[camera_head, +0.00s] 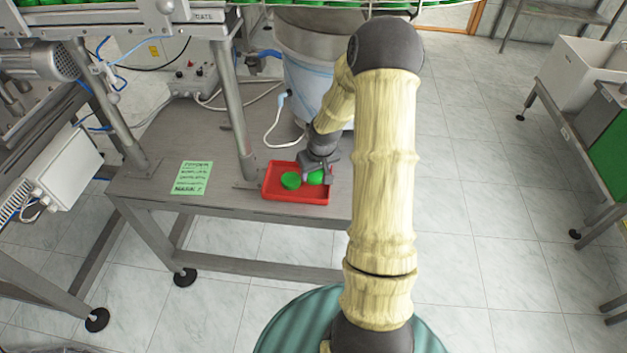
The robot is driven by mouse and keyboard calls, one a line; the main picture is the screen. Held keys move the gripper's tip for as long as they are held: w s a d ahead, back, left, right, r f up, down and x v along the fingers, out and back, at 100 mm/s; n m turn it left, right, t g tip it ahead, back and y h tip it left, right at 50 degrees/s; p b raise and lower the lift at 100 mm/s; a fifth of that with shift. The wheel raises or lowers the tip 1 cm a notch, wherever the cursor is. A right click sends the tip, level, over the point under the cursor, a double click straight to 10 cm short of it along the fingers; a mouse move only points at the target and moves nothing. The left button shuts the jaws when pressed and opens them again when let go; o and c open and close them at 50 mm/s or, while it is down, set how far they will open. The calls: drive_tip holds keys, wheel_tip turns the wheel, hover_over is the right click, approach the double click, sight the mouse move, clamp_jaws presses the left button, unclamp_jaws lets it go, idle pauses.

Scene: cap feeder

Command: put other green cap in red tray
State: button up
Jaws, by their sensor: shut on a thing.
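The red tray (283,196) lies near the front right edge of the grey metal table. One green cap (291,181) rests in the tray on its left side. My gripper (317,174) is over the right part of the tray, reaching down, and is shut on another green cap (316,177). This cap is at or just above the tray floor; I cannot tell whether it touches. The gripper hides part of the held cap and of the tray's right back side.
A green note (192,178) lies left of the tray. A metal post (236,110) stands just behind and left of it. A large round feeder bowl (312,70) is behind the gripper. A control box (195,80) sits farther back. Green caps fill the conveyor at the top left.

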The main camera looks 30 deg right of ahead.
sight(316, 175)
drive_tip(key=shift+f, duration=1.8)
drive_tip(key=shift+f+b, duration=0.15)
drive_tip(key=shift+b, duration=0.15)
drive_tip(key=o, duration=0.7)
drive_tip(key=shift+w, duration=0.2)
drive_tip(key=shift+s+a, duration=0.1)
drive_tip(key=shift+r, duration=0.25)
drive_tip(key=p+v, duration=0.2)
drive_tip(key=v, duration=1)
drive_tip(key=shift+s+f, duration=0.1)
drive_tip(key=shift+s, duration=0.05)
